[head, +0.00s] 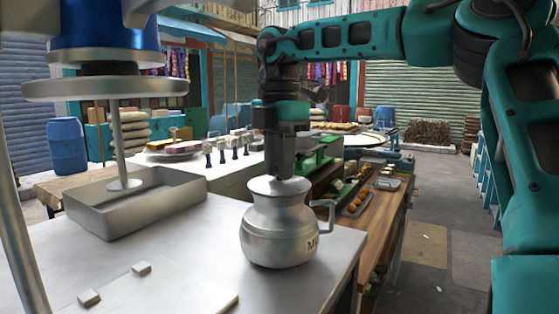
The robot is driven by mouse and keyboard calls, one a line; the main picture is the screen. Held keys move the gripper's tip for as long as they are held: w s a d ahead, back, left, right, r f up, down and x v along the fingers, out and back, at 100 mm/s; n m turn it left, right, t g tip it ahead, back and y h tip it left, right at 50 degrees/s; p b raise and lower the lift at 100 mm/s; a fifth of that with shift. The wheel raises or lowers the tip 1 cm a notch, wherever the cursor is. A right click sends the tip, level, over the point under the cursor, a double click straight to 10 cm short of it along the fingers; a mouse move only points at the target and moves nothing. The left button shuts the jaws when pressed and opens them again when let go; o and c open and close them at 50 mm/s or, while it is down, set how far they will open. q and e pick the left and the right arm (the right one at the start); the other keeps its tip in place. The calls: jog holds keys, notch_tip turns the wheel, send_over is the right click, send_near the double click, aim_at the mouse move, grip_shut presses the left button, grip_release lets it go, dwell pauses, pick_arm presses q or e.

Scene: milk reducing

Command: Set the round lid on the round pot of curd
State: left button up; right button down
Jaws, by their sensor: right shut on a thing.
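My right gripper (281,172) comes down from the teal arm at the upper right and points straight down. It is shut at the flat top of a silver, round-bellied jug (280,235) with a side handle and partly hidden lettering. The jug appears upright, at the right part of the metal counter. I cannot tell whether the fingers hold its rim or a separate piece on its mouth. I cannot clearly pick out the round lid or the round pot of curd. My left gripper is not in view.
A rectangular metal tray (91,222) stands at the left under a hanging rod with a wide disc (105,90). A pale flat board (180,290) with two small blocks lies in front. A wooden table (385,212) with food trays is beyond the jug. Bare counter (190,245) lies between.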

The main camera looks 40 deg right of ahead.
dwell(0.8)
jog(key=shift+c, duration=2.2)
grip_release()
jog(key=shift+r+p, duration=0.7)
jog(key=shift+r, duration=2.25)
